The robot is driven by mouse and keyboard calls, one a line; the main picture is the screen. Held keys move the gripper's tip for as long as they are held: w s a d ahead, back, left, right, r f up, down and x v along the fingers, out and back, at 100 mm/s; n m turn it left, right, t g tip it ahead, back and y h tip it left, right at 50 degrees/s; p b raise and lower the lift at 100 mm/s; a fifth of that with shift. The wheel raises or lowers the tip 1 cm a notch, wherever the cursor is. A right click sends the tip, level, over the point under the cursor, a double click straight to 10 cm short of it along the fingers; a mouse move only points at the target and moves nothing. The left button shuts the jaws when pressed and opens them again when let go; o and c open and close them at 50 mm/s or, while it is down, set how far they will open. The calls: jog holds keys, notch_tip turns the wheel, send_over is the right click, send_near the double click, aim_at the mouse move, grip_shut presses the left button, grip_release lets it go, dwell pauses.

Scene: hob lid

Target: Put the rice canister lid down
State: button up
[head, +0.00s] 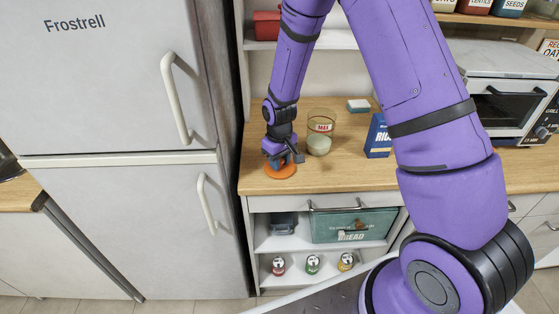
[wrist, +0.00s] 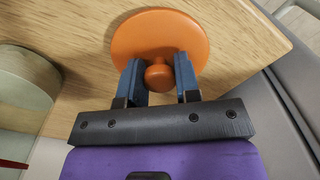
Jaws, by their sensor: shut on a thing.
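The rice canister lid is an orange disc with a round knob; it shows in the wrist view (wrist: 160,32) and in the head view (head: 280,171). My gripper (wrist: 159,76) is shut on the lid's knob, one finger on each side. In the head view my gripper (head: 281,160) is low over the left front part of the wooden counter (head: 330,182). The lid is at or very close to the counter top; I cannot tell if it touches. The clear canister (head: 320,132) with pale contents and a red MAX label stands open just right of my gripper.
A blue rice box (head: 378,137) and a sponge (head: 358,105) are on the counter behind and right. The fridge (head: 120,120) stands left of the counter. The counter's front edge is close to the lid. Bare counter lies in front of the canister.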

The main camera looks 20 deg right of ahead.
jog(key=o, duration=0.9)
jog(key=s+d+r+m+t, duration=0.1)
jog(key=s+r, duration=0.1)
jog(key=r, duration=0.9)
jog(key=s+d+r, duration=0.1)
jog(key=s+r, duration=0.1)
jog(key=r, duration=0.9)
jog(key=s+d+r+m+t, duration=0.1)
jog(key=s+d+r+t, duration=0.1)
jog(key=s+r, duration=0.6)
jog(key=s+d+r+m+t, duration=0.2)
jog(key=s+r, duration=0.6)
jog(key=s, duration=0.9)
jog(key=shift+s+d, duration=0.25)
jog(key=shift+d, duration=0.2)
